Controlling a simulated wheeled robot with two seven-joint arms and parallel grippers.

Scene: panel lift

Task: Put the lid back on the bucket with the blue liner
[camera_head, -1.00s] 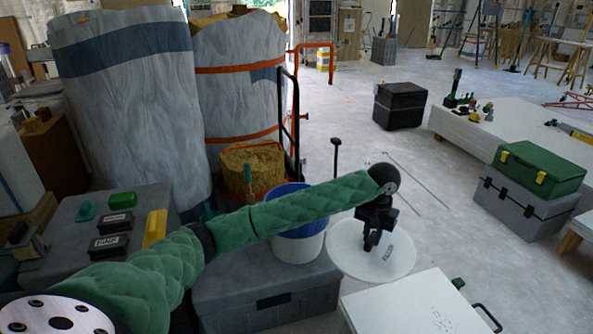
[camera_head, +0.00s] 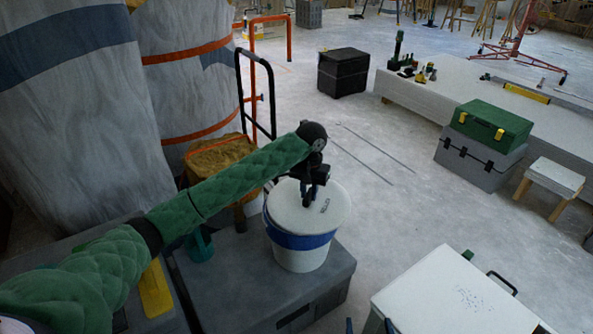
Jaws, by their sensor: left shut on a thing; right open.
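The white bucket (camera_head: 300,260) stands on a grey case, with a blue liner band (camera_head: 298,241) showing around its upper side. The round white lid (camera_head: 285,208) is over the bucket's mouth and hides its inside. I cannot tell whether it is fully seated or slightly above the rim. My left gripper (camera_head: 308,201), at the end of the green-sleeved arm, is shut on the lid at its middle from above. My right gripper (camera_head: 368,327) shows only as two dark fingertips at the bottom edge, apart and empty.
The grey case (camera_head: 325,272) bears the bucket. A white box (camera_head: 445,300) with a dark handle stands at the lower right. A black cart handle (camera_head: 255,75) rises behind the bucket. Green and grey toolboxes (camera_head: 490,125) stand farther right. The floor between is clear.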

